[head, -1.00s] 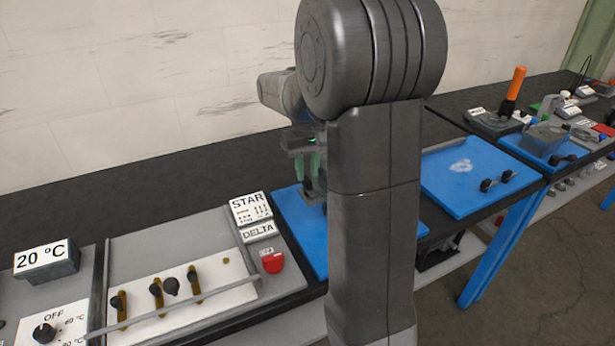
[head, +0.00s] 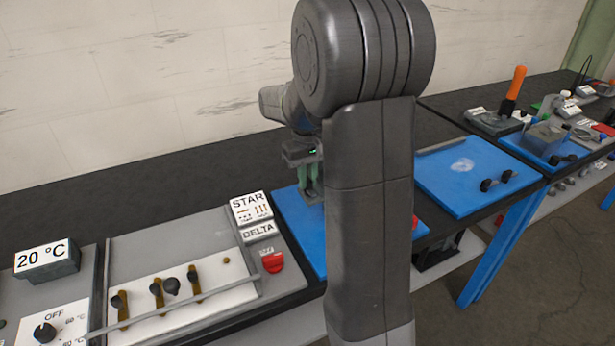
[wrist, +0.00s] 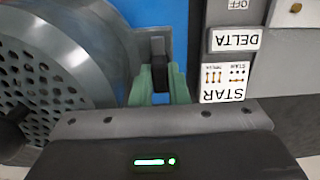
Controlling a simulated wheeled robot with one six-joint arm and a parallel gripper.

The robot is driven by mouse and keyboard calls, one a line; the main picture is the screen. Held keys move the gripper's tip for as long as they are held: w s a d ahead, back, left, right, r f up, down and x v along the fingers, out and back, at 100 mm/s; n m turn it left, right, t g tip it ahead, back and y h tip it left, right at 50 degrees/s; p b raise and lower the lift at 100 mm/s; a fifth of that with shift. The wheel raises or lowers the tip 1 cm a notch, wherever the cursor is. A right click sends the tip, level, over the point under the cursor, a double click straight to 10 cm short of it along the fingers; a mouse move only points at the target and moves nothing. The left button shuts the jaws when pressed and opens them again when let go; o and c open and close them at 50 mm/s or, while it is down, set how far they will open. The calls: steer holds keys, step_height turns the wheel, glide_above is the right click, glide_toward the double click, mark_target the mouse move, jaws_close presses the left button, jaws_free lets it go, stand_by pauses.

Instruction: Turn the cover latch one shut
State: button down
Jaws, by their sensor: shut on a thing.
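The cover latch is a dark upright piece (wrist: 158,50) on a grey bracket in the wrist view. My gripper (wrist: 159,84) has green fingers, one on each side of the latch, and is shut on it. Left of it lies a round grey cover (wrist: 40,75) with many holes and a dark knob. I cannot tell from the markings which numbered latch this is. In the head view my gripper (head: 312,188) is low over the blue panel (head: 292,222). My own arm hides the cover and most of the latch there.
Signs reading STAR (head: 250,208) and DELTA (head: 258,230) stand just left of the blue panel, with a red knob (head: 273,262) below. A white terminal plate (head: 170,292) lies further left. A second blue tray (head: 478,178) lies to the right.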

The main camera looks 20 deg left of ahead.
steer(key=n+p, duration=0.1)
steer(key=n, duration=0.3)
steer(key=shift+a+r+n, duration=0.1)
steer(key=shift+n, duration=0.2)
steer(key=n+p, duration=0.1)
steer(key=n, duration=0.4)
steer(key=shift+s, duration=0.15)
steer(key=n, duration=0.4)
steer(key=shift+s, duration=0.1)
steer(key=shift+n+p, duration=0.4)
steer(key=shift+n, duration=1.6)
steer(key=c, duration=1.7)
jaws_free()
